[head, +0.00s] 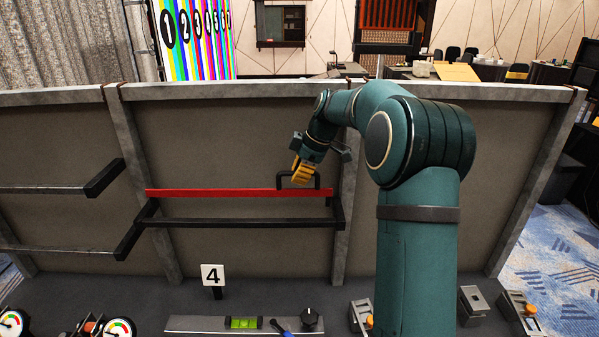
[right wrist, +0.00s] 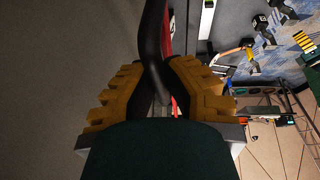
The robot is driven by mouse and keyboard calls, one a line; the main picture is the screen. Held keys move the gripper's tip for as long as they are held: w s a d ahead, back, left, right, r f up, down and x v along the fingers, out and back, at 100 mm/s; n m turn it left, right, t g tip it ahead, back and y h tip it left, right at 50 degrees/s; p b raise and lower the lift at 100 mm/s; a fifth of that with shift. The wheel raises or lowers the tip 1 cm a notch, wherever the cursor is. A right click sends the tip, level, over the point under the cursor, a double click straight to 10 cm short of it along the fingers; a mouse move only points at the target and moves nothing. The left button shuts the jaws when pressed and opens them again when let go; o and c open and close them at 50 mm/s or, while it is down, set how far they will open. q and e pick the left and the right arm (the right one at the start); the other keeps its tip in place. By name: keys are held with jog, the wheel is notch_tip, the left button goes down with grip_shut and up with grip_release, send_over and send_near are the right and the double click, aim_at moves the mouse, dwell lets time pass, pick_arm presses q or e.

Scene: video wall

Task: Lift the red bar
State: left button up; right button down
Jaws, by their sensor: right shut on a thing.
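The red bar (head: 220,193) runs level across the middle panel of the wall in the head view. A dark handle (head: 318,181) rises from its right end. My right gripper (head: 302,174) is at that handle with its yellow fingers. In the right wrist view the yellow fingers (right wrist: 160,75) are shut around the dark handle (right wrist: 153,40), and a strip of the red bar (right wrist: 166,38) shows behind it. My left gripper is not in view.
A black rail (head: 245,222) with side arms lies just below the bar. A number 4 sign (head: 212,275), a spirit level (head: 245,323) and gauges (head: 118,327) stand on the front ledge. Grey posts (head: 150,200) frame the panel. The panel above the bar is clear.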

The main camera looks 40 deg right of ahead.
jog(key=shift+w, duration=0.15)
dwell(0.3)
jog(key=c, duration=1)
grip_release()
jog(key=shift+w, duration=0.1)
jog(key=shift+d+r, duration=0.1)
jog(key=v, duration=1.2)
